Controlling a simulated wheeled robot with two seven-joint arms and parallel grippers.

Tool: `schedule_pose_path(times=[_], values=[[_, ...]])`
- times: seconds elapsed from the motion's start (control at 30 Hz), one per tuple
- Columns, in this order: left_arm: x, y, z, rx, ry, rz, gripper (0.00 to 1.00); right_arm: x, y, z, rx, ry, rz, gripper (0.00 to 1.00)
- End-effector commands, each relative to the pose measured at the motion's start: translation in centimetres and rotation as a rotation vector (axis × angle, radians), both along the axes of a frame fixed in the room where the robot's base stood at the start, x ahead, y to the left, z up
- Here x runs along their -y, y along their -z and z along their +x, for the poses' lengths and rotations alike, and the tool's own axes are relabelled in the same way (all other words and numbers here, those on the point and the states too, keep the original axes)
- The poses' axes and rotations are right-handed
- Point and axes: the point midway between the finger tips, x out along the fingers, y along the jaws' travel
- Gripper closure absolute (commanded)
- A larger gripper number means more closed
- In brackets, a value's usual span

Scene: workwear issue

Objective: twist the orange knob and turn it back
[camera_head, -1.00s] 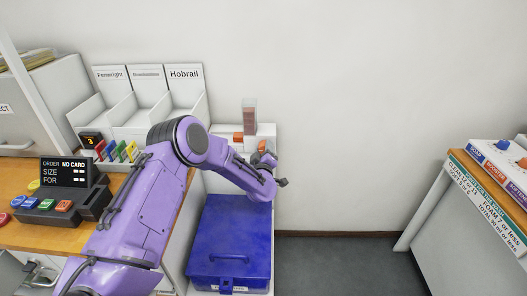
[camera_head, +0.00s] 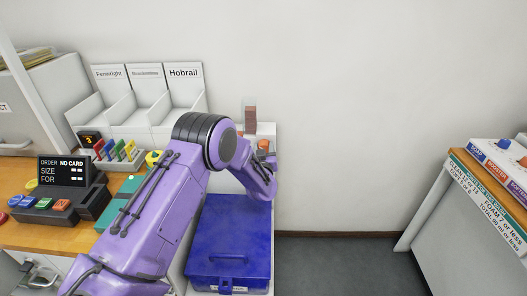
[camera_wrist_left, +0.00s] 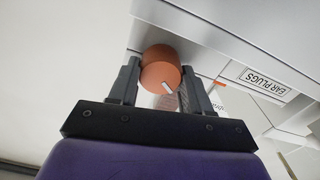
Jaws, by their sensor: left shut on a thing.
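The orange knob (camera_wrist_left: 158,60) is round, with a white pointer line, and sits on a white-grey dispenser (camera_wrist_left: 210,38). In the left wrist view the line points down and slightly right. My left gripper (camera_wrist_left: 161,76) has one dark finger on each side of the knob and is shut on it. In the head view the knob (camera_head: 264,144) shows small beyond my purple left arm, and the fingers are mostly hidden there. My right gripper is in neither view.
An "EAR PLUGS" label (camera_wrist_left: 265,79) is right of the knob. A clear tube with reddish contents (camera_head: 250,118) stands behind my arm. A blue lidded box (camera_head: 230,245) is below. White bins (camera_head: 140,95) and an order display (camera_head: 64,172) are left. Floor to the right is clear.

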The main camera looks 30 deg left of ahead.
Motion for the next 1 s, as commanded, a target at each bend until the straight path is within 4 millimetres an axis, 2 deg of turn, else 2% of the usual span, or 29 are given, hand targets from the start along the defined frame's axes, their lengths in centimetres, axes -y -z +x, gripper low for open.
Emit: schedule_pose_path(times=[0.6,1.0], values=[[0.3,0.3,0.1,-0.307,0.002,0.499,0.82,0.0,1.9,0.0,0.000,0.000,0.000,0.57],[0.3,0.4,0.1,-0.459,0.002,0.744,0.82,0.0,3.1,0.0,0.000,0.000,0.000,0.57]])
